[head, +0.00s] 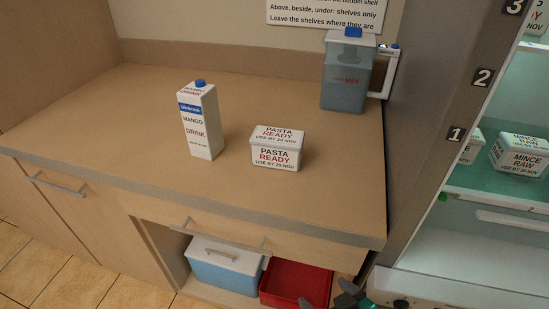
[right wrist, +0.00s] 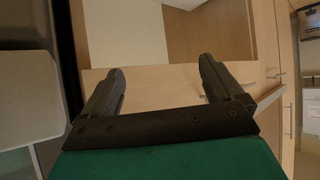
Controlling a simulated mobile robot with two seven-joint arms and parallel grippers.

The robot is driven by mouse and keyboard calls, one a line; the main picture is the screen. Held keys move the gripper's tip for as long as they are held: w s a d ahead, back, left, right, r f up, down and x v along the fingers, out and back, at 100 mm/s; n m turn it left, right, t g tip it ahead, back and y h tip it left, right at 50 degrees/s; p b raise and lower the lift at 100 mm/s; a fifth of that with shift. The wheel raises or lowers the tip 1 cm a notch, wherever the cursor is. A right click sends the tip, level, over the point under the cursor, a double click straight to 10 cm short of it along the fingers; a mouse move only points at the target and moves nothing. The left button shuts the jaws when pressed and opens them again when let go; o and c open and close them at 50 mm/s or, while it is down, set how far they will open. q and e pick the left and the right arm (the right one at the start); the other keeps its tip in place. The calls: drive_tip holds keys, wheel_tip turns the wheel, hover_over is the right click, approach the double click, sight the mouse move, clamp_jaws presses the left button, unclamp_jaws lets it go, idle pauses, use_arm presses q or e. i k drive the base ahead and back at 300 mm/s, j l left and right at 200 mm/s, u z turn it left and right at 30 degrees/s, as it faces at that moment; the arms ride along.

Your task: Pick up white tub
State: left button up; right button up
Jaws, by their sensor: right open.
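A white tub (head: 276,148) marked PASTA READY, USE BY 29 NOV sits upright on the wooden counter, right of the drink carton. Another white tub (head: 520,155) marked MINCE RAW stands on a fridge shelf at right, with part of a similar tub (head: 470,147) to its left. My right gripper (head: 352,298) shows only partly at the bottom edge of the head view, below the counter front and apart from all tubs. In the right wrist view it (right wrist: 163,78) is open, with nothing between its fingers. My left gripper is not in view.
A mango drink carton (head: 201,122) and a blue-lidded jug (head: 347,75) stand on the counter (head: 110,105). Below are a blue cool box (head: 222,270) and a red crate (head: 296,280). The open fridge (head: 470,240) has numbered shelves. The counter's front right is clear.

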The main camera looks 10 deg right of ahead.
sight(272, 146)
drive_tip(key=i+j+z, duration=0.25)
drive_tip(key=j, duration=0.95)
drive_tip(key=k+j+z, duration=0.1)
drive_tip(key=j+z, duration=0.2)
drive_tip(key=j, duration=0.85)
